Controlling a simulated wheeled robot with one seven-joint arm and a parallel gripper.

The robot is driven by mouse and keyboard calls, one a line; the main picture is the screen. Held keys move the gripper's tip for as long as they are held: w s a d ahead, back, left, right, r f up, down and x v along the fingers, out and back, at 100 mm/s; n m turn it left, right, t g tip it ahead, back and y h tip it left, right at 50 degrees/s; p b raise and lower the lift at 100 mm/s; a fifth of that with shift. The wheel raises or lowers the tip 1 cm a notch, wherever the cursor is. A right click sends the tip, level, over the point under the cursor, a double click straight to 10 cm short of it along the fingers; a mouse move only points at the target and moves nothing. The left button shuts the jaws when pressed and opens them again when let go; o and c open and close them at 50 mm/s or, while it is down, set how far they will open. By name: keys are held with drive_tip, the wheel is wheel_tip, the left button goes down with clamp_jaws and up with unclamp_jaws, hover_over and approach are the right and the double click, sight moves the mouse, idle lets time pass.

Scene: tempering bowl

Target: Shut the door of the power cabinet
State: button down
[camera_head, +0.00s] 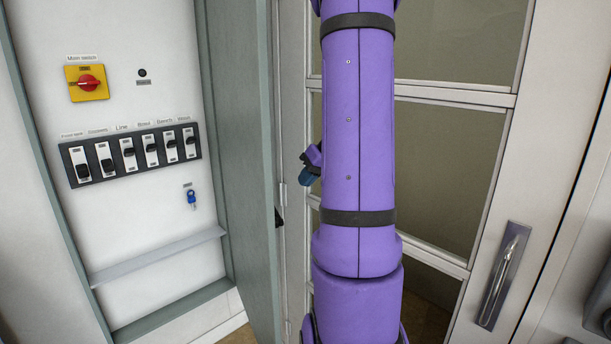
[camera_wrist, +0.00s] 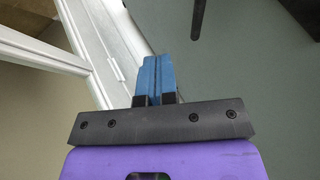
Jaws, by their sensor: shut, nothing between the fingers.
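The power cabinet (camera_head: 130,215) stands open at the left of the head view, its white inside panel facing me. Its grey-green door (camera_head: 240,150) stands swung out at the cabinet's right side, seen at a steep angle. A small dark part (camera_head: 278,218) sticks out past the door's edge. My gripper (camera_head: 308,179) is to the right of the door, partly hidden behind my purple arm. In the wrist view its blue fingers (camera_wrist: 155,76) are shut together and empty. A grey-green surface (camera_wrist: 260,80), apparently the door's outer face, fills the right there; contact cannot be told.
A white-framed glazed door (camera_head: 455,95) with a metal handle (camera_head: 503,275) stands behind and right of my arm. Its pale frame also shows in the wrist view (camera_wrist: 40,50). Inside the cabinet are a red-and-yellow main switch (camera_head: 88,83), a row of breakers (camera_head: 130,154) and a blue key (camera_head: 192,198).

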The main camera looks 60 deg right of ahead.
drive_tip(key=w+a+f, duration=0.4)
drive_tip(key=w+f, duration=0.1)
drive_tip(key=shift+w+a, duration=0.25)
drive_tip(key=shift+a, duration=0.15)
drive_tip(key=shift+a, duration=0.1)
